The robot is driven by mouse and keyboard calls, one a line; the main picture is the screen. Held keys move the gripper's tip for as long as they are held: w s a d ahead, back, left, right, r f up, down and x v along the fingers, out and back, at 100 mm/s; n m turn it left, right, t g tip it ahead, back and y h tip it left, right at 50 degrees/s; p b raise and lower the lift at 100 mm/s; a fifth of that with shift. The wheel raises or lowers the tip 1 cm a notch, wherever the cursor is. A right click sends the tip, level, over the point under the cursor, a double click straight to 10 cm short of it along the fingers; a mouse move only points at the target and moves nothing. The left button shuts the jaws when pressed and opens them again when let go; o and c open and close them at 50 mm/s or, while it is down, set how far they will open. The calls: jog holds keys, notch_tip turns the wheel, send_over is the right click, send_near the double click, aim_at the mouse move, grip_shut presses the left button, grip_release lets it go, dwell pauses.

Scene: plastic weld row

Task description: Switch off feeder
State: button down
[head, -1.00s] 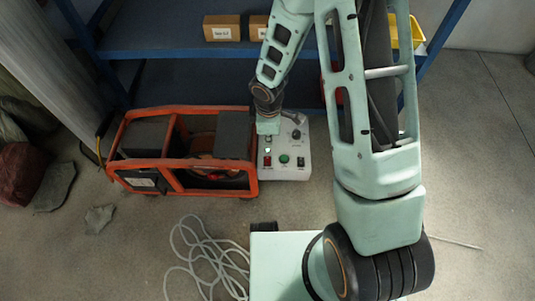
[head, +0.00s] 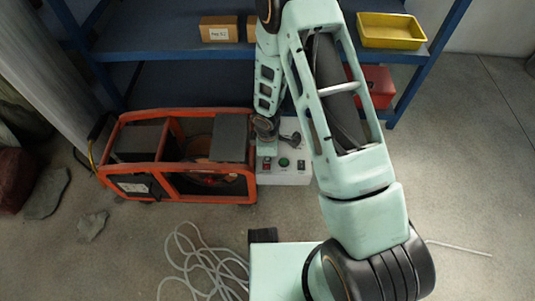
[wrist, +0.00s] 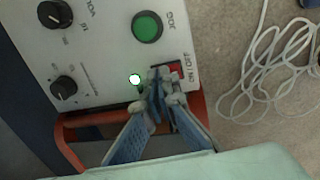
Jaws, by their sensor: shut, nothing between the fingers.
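The feeder's control box (head: 290,176) is a pale panel beside the orange frame, and it fills the upper left of the wrist view (wrist: 105,50). Its red ON/OFF rocker switch (wrist: 174,69) lies right by my fingertips, which cover part of it. A small round lamp (wrist: 134,80) glows bright with a green rim. A green JOG button (wrist: 147,27) sits further along the panel. My gripper (wrist: 160,88) is shut and empty, with its tips over the panel at the switch. I cannot tell whether they touch it.
The orange-framed machine (head: 178,197) stands directly left of the box. Black knobs (wrist: 55,14) sit on the panel. A blue shelf (head: 160,46) with cartons and a yellow bin (head: 391,30) stands behind. A loose pale cable (head: 205,262) lies on the floor in front.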

jog(key=shift+f, duration=0.25)
jog(key=shift+w+f, duration=0.2)
jog(key=shift+f, duration=0.15)
jog(key=shift+s, duration=0.15)
jog(key=shift+s+b, duration=0.6)
jog(key=shift+s, duration=0.1)
jog(key=shift+r, duration=0.1)
notch_tip(320, 180, up, 14)
jog(key=s+p, duration=0.1)
jog(key=p, duration=0.5)
jog(key=shift+s, duration=0.35)
jog(key=shift+w, duration=0.1)
